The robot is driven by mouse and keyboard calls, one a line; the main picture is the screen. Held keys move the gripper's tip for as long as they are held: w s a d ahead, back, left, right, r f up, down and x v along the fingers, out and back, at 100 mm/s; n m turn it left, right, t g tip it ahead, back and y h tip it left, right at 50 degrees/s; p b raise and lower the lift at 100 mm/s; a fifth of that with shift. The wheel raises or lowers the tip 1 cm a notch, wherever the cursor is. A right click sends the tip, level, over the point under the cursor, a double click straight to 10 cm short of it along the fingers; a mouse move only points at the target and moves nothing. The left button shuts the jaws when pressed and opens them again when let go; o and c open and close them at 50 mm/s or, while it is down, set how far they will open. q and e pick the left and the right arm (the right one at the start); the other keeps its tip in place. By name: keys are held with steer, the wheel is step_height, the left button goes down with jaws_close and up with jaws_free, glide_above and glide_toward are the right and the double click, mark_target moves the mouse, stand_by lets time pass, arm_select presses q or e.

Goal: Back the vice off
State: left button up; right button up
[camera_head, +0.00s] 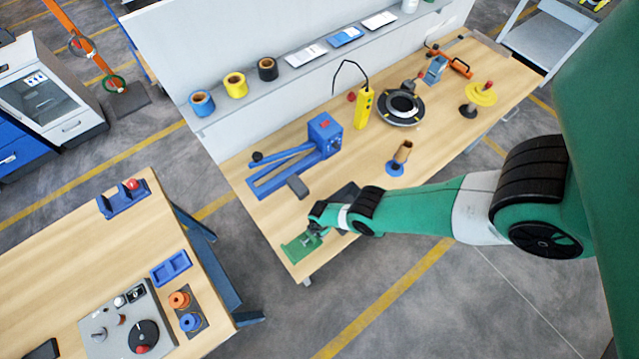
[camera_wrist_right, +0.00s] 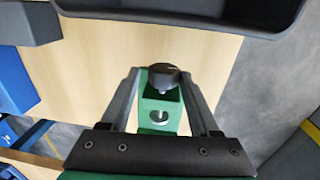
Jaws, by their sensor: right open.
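The green vice (camera_head: 300,246) sits at the near left corner of the wooden workbench. In the right wrist view its green body (camera_wrist_right: 160,118) shows a round silver part and a dark knob (camera_wrist_right: 168,76) at its far end. My right gripper (camera_head: 316,229) is over the vice, partly hiding it in the head view. In the wrist view its two fingers are spread apart, one on each side of the vice and knob. I see no contact between the fingers and the knob. My left gripper is not in view.
A dark tray (camera_wrist_right: 190,22) lies just beyond the vice. A small grey block (camera_head: 298,187) and a blue lever tool (camera_head: 325,133) stand farther back. Open floor lies beyond the bench's near edge.

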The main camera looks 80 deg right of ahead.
steer(key=shift+w+d+f+g+y+b, duration=0.2)
steer(key=shift+g+y+b, duration=0.35)
steer(key=shift+b, duration=1.05)
steer(key=shift+w+d+f+g+y+b, duration=0.1)
steer(key=shift+f+g+y+b, duration=0.35)
steer(key=shift+b, duration=1.1)
steer(key=shift+r+g, duration=0.4)
steer(key=shift+s+a+r, duration=0.1)
steer(key=shift+r, duration=0.1)
steer(key=shift+r, duration=0.15)
